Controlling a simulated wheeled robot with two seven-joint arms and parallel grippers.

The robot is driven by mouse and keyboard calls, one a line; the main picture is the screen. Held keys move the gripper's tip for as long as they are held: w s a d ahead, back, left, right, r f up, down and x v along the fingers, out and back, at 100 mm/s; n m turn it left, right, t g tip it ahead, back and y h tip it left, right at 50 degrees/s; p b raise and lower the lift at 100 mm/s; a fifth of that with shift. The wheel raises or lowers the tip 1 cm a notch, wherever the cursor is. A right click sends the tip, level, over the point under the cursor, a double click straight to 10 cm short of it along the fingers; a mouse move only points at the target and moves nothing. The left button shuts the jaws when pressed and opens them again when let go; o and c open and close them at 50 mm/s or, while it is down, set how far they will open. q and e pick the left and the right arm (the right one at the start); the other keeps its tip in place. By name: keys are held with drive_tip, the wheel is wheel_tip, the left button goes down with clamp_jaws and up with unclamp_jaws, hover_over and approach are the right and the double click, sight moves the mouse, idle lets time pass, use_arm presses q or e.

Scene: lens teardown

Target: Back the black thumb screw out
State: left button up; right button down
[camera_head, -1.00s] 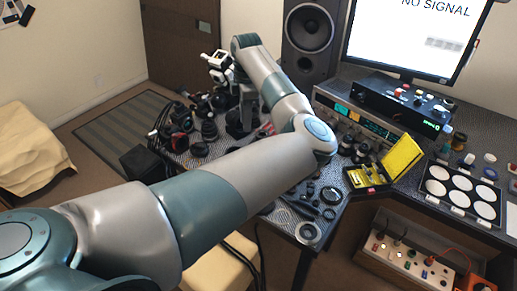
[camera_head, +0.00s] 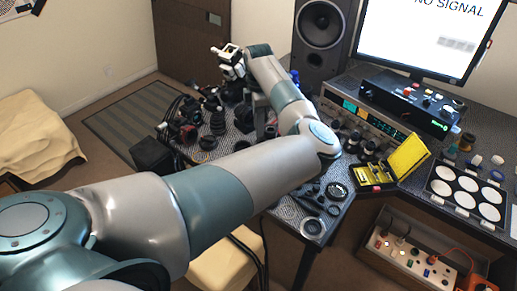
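My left arm reaches from the lower left across the table to its far left part. My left gripper (camera_head: 231,62) is at the arm's far end, small and white, above a cluster of dark lens parts (camera_head: 212,112). Its fingers are too small to tell whether they are open or shut. I cannot make out the black thumb screw among the dark parts; the arm also hides part of the table. My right gripper is not in view.
A yellow case (camera_head: 407,158) stands open right of my arm. A tray with white discs (camera_head: 466,190) lies at the right. A speaker (camera_head: 318,35), monitor (camera_head: 420,28) and instrument boxes (camera_head: 410,103) line the back. Rings (camera_head: 312,227) lie near the front edge.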

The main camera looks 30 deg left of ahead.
use_arm(q)
wheel_tip(320, 180, down, 11)
drive_tip(key=p, duration=0.3)
drive_tip(key=shift+f, duration=0.85)
clamp_jaws()
